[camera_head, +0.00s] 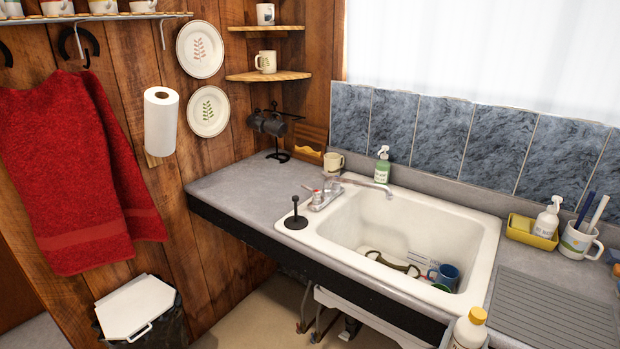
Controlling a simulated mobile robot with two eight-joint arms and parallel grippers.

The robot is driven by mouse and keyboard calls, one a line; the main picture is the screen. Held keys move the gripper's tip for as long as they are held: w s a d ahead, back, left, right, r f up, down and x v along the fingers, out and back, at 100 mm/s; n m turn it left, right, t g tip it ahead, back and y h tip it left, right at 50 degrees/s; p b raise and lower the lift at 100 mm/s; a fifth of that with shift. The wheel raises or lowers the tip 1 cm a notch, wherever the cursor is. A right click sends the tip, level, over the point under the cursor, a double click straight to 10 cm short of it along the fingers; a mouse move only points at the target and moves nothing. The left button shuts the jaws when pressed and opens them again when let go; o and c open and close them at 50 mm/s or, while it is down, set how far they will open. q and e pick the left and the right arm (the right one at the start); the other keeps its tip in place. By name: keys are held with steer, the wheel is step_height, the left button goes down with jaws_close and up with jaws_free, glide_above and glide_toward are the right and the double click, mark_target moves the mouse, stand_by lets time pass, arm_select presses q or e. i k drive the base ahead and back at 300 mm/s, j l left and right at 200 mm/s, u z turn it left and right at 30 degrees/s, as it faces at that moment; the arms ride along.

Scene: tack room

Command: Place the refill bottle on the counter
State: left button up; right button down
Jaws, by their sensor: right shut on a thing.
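The refill bottle (470,328), white with an orange-yellow cap, shows at the bottom edge, in front of the counter's front edge. My right gripper (464,340) is shut on it; only a little of the gripper shows beside the bottle, and the lower part of both is cut off by the frame. The bottle looks about upright. The grey counter (238,190) runs left and right of the white sink (350,240). My left gripper is not in view.
A black stopper-like thing (295,218) stands at the sink's left corner. A yellow caddy (530,232), white pump bottle (548,217) and mug with brushes (578,240) stand right, behind a ridged drainboard (550,310). The left counter is mostly clear.

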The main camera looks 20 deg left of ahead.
mark_target(238, 183)
steer(key=i+j+u, duration=0.1)
steer(key=j+u, duration=0.15)
steer(key=u, duration=0.2)
steer(key=i+j+u, duration=0.1)
steer(key=j+u, duration=0.15)
steer(key=u, duration=0.15)
steer(key=i+j+u, duration=0.55)
steer(key=i, duration=0.2)
